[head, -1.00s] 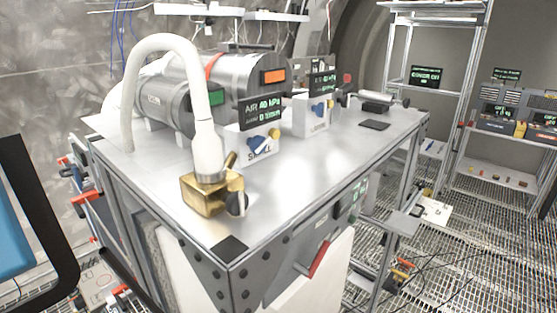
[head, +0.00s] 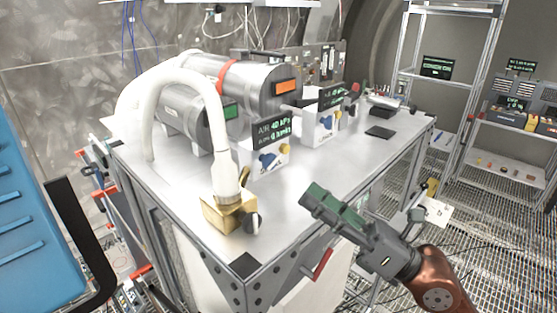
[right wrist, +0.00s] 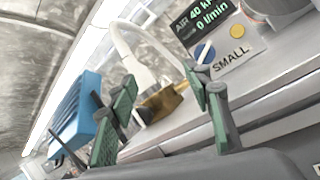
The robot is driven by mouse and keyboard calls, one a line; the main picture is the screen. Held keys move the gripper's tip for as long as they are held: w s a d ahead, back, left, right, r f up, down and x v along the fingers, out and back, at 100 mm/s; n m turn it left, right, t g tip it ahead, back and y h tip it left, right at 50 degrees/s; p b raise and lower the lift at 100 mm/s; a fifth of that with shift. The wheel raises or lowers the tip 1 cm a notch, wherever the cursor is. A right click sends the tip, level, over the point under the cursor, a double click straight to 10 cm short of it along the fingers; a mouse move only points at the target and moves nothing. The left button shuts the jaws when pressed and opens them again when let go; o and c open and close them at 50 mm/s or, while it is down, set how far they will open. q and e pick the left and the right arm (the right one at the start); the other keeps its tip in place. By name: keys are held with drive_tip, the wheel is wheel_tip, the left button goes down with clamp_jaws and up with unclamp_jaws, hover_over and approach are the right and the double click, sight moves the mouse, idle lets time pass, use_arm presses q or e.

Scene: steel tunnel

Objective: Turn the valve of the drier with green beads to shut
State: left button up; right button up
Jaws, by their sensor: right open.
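Two grey steel cylinders lie on the bench. The smaller, nearer one has a green window (head: 231,111), the larger one behind it an orange window (head: 287,87). In front of the nearer one stands a white valve box (head: 249,157) with a blue knob (head: 267,160), a yellow knob (head: 284,148) and a display. The right wrist view shows its label "SMALL" (right wrist: 231,61) and its blue knob (right wrist: 204,52). My right gripper (head: 325,202) is open and empty over the bench's front edge, to the right of and nearer than that box. My left gripper is out of view.
A brass block (head: 222,214) with a white hose and a black knob stands at the bench's near corner. A second valve box (head: 320,126) stands farther back. A blue slatted thing (head: 30,210) fills the left edge.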

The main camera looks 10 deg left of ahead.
sight(272, 162)
drive_tip(key=a+n+h, duration=0.1)
drive_tip(key=w+a+n+h, duration=0.1)
drive_tip(key=a+n+h, duration=0.1)
drive_tip(key=shift+a+n, duration=0.2)
drive_tip(key=shift+n, duration=0.1)
drive_tip(key=w+h, duration=0.1)
drive_tip(key=w+t+h, duration=0.1)
drive_tip(key=w+r+t+h, duration=0.1)
drive_tip(key=shift+w+d+n, duration=0.15)
drive_tip(key=shift+d+n, duration=0.15)
drive_tip(key=shift+w+t+h+p, duration=0.3)
drive_tip(key=shift+h, duration=0.1)
drive_tip(key=shift+w+a+r, duration=0.1)
drive_tip(key=shift+w+a, duration=0.15)
drive_tip(key=p+x, duration=0.3)
drive_tip(key=x, duration=0.3)
drive_tip(key=shift+a+p, duration=0.1)
drive_tip(key=shift+p, duration=0.2)
drive_tip(key=shift+w+a, duration=0.25)
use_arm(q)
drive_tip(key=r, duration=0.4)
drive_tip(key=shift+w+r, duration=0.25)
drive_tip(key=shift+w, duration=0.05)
